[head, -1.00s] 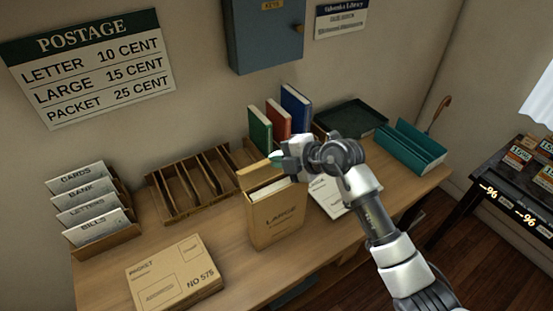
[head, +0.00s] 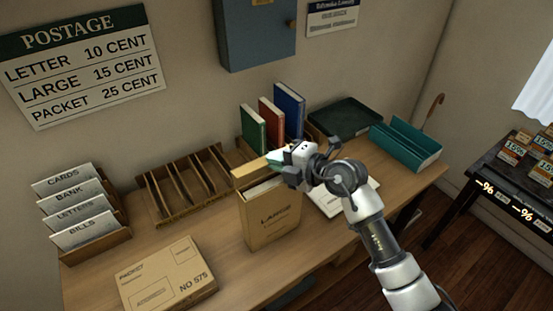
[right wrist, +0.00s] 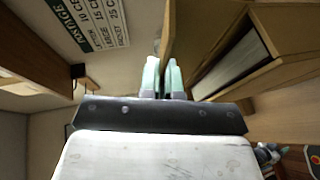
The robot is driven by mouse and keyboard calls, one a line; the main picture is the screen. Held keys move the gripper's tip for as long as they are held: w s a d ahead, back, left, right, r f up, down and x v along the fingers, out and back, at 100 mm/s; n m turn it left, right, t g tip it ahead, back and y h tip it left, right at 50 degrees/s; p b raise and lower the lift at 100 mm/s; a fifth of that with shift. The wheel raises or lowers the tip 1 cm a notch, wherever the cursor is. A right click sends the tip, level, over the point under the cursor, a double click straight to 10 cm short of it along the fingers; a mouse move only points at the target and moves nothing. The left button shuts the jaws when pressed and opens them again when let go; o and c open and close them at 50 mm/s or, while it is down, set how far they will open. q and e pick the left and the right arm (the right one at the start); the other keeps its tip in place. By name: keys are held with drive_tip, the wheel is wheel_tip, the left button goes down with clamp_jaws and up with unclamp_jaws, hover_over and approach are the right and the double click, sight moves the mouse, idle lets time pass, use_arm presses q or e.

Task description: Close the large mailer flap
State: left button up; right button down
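The large mailer (head: 272,218), a brown upright sleeve marked LARGE, stands on the table with pale contents showing at its open top. Its flap (head: 249,171) stands up at the back of the opening and is not folded over. My right gripper (head: 274,159) is at the flap's right end, above the mailer. In the right wrist view its teal fingers (right wrist: 162,78) are close together, beside the brown flap panel (right wrist: 205,30). I see no clear sign that the flap is between them. My left gripper is not in view.
A flat parcel (head: 168,275) lies front left. A letter rack (head: 90,238) and a slotted wooden sorter (head: 185,185) stand behind it. Upright books (head: 270,118), a dark tray (head: 345,117) and a teal box (head: 405,146) are at the back right. White paper (head: 340,200) lies right of the mailer.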

drive_tip(key=c, duration=1.3)
unclamp_jaws()
drive_tip(key=shift+b+v, duration=1)
drive_tip(key=shift+v, duration=4.4)
